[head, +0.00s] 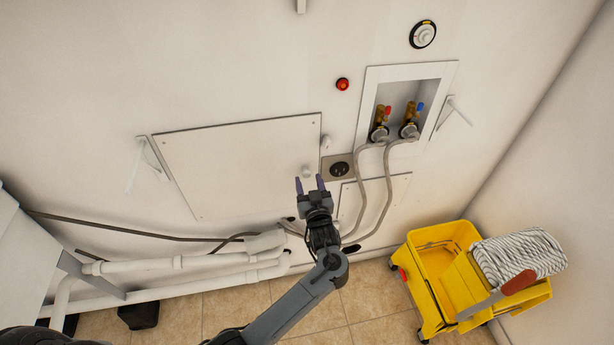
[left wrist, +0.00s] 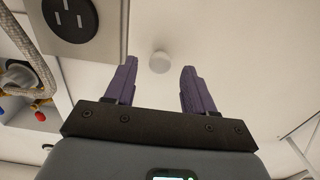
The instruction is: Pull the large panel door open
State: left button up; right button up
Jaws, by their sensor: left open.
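The large panel door (head: 240,165) is a flat off-white panel set in the back wall, and it looks shut. A small round white knob (head: 306,171) sits near its right edge. My left gripper (head: 309,184) is open just below the knob in the head view, its purple fingers pointing at the wall. In the left wrist view the knob (left wrist: 160,62) shows beyond the gap between the two fingertips (left wrist: 158,76), with nothing held. I cannot tell the exact distance between fingers and knob. My right gripper is not in view.
A black outlet (head: 340,169) and grey hoses (head: 388,190) are right of the door. A smaller panel (head: 400,190) lies behind the hoses. White pipes (head: 180,264) and a dark cable run below the door. A yellow mop bucket (head: 440,270) stands on the tiles at right.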

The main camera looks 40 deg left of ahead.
pick_arm(q)
jog(key=shift+x, duration=0.85)
jog(key=shift+s, duration=0.1)
jog(key=shift+c, duration=0.6)
grip_shut()
